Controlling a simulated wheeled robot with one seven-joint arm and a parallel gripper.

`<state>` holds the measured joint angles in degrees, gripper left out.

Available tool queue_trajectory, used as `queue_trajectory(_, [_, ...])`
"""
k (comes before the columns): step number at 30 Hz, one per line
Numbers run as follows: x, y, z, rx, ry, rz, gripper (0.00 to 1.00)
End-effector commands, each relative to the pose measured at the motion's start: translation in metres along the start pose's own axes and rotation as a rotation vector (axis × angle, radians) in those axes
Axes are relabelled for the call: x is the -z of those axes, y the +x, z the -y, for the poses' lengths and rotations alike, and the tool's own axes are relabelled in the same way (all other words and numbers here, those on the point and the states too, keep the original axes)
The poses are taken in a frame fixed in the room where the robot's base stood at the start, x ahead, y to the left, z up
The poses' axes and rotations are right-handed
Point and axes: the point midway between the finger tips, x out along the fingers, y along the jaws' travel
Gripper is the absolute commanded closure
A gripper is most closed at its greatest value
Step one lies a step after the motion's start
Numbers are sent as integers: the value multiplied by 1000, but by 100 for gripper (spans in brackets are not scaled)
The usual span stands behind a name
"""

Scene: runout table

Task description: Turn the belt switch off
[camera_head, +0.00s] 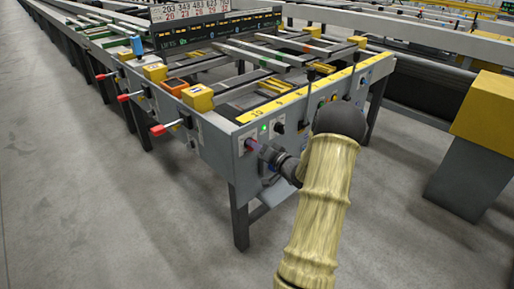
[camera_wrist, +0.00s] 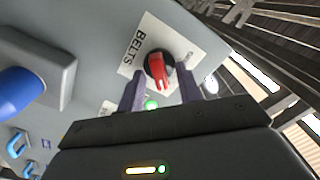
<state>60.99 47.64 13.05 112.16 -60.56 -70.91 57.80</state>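The belt switch (camera_wrist: 159,69) is a red rotary knob on a dark round base, on a white label reading BELTS. In the wrist view its red handle points down the picture, slightly right. My gripper (camera_wrist: 160,80) is open, with one dark finger on each side of the knob. Gaps seem to show between fingers and knob; I cannot tell whether either touches. In the head view my gripper (camera_head: 266,153) reaches the left part of the table's grey end panel (camera_head: 222,146). The knob is too small there to read its setting.
A lit green lamp (camera_wrist: 151,104) shows beside the switch. A blue cylinder on a grey block (camera_wrist: 60,68) stands out at left in the wrist view. Red-tipped levers (camera_head: 158,130) jut from the table's left side. A yellow-topped post (camera_head: 485,110) stands right. The floor at left is clear.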

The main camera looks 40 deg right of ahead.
Motion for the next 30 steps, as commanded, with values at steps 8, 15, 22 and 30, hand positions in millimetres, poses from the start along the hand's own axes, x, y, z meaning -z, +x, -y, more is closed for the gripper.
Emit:
queue_trajectory(8, [0, 0, 0, 0, 0, 0, 100])
queue_trajectory(15, [0, 0, 0, -1, -17, 1, 100])
queue_trajectory(22, [-1, 0, 0, -1, -92, 1, 100])
queue_trajectory(30, [-2, -1, 0, -1, -277, 2, 100])
